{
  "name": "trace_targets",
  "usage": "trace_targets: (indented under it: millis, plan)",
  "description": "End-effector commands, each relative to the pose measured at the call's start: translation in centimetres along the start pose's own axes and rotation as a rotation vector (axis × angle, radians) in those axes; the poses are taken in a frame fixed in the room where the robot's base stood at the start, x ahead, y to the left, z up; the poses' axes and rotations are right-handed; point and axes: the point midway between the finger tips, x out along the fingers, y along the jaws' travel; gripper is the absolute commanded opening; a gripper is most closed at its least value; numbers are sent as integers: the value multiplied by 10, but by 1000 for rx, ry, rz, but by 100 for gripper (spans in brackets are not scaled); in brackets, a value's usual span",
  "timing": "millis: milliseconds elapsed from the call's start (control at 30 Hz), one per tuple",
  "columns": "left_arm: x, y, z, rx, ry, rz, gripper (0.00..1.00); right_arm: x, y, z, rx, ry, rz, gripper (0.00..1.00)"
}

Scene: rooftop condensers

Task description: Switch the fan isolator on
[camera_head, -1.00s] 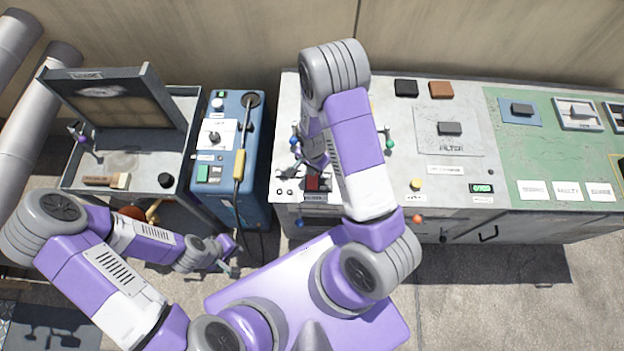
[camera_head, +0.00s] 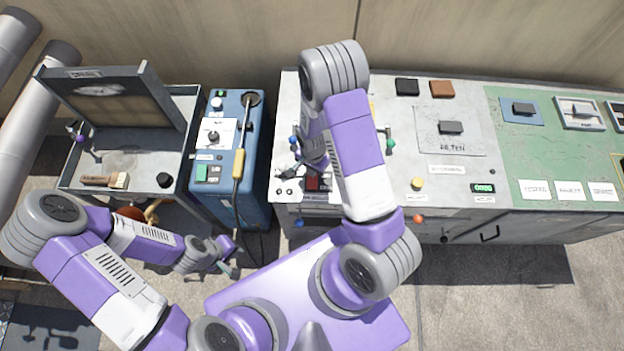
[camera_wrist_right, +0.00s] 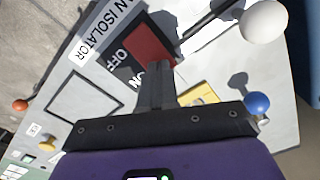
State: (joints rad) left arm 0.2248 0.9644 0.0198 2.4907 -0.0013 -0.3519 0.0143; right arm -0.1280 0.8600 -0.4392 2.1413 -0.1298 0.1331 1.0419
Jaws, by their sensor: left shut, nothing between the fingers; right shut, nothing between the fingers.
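The fan isolator is a red switch (camera_wrist_right: 150,42) on a dark plate, labelled "FAN ISOLATOR" with "OFF" and "ON" printed beside it. Part of the "ON" lettering is hidden by my fingers, and I cannot tell which way the switch is set. In the head view the red switch (camera_head: 313,184) is at the left front of the grey bench. My right gripper (camera_wrist_right: 157,70) is shut and empty, with its fingertips at the switch's near edge; I cannot tell if they touch. My left gripper (camera_head: 228,270) is shut and empty, low in front of the blue cabinet.
A white-knobbed lever (camera_wrist_right: 265,22) and a blue knob (camera_wrist_right: 258,102) stand close to my right gripper. The blue cabinet (camera_head: 256,192) with a cable stands left of the bench. A grey trolley (camera_head: 150,150) with a brush is farther left. Yellow (camera_head: 417,183) and orange (camera_head: 418,218) knobs are to the right.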

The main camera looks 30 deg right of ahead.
Motion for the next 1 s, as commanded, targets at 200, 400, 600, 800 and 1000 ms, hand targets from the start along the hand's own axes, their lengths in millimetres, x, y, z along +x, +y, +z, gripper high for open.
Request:
trace_targets:
  millis: [200, 400, 600, 800, 1000]
  plan:
    - [3, -1, 0, 0, 0, 0, 0, 4, 0, 0, 0, 0, 0, 0]
    - [6, -2, 0, 0, 0, 0, 0, 7, 0, 0, 0, 0, 1, 0]
    - [6, -2, 0, 0, 0, 0, 0, 7, 0, 0, 0, -1, 1, 0]
    - [-3, 1, 0, 0, 0, 0, 0, -4, 0, 0, -1, -1, 1, 0]
    - [-15, 6, 1, 0, 0, 0, 0, -21, 0, 0, 0, 0, 0, 0]
